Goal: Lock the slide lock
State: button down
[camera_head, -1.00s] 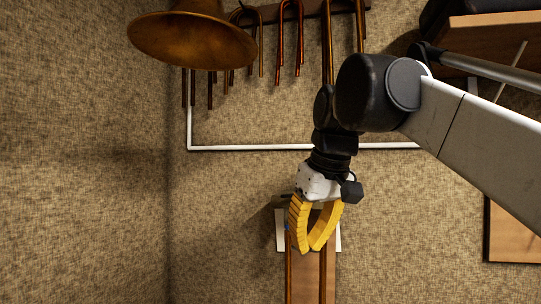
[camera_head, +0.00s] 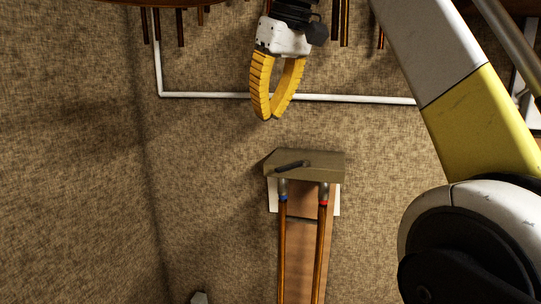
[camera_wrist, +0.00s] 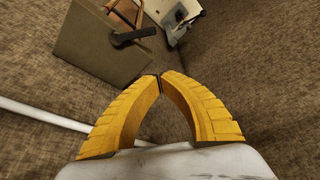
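An olive-grey block (camera_head: 325,165) sits at the top of a narrow wooden board (camera_head: 302,260), with a short dark lever (camera_head: 292,165), seemingly the slide lock, on its face. The lever lies slightly tilted; its right end is higher. Two brass slide tubes run down from the block, one with a blue band (camera_head: 283,198), one with a red band (camera_head: 323,203). My gripper (camera_head: 269,117) is above the block in the head view, apart from it. In the wrist view its yellow fingertips (camera_wrist: 160,78) meet with nothing between them; the block (camera_wrist: 90,50) and lever (camera_wrist: 134,35) are beyond them.
A white pipe (camera_head: 205,94) runs along the wall behind my gripper. Brass tubes (camera_head: 180,28) hang at the top left. The wall left of the block is bare.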

aim_at(291, 167)
jog(key=w+b+x, duration=0.1)
jog(key=b+x, duration=0.1)
jog(key=x, duration=0.9)
jog(key=s, duration=0.1)
jog(key=s+d, duration=0.1)
jog(key=s+d+p, duration=0.1)
jog(key=s, duration=0.1)
jog(key=shift+d+r, duration=0.25)
jog(key=shift+r, duration=0.1)
jog(key=shift+s+d+r, duration=0.1)
jog(key=shift+s, duration=0.05)
jog(key=shift+n, duration=0.3)
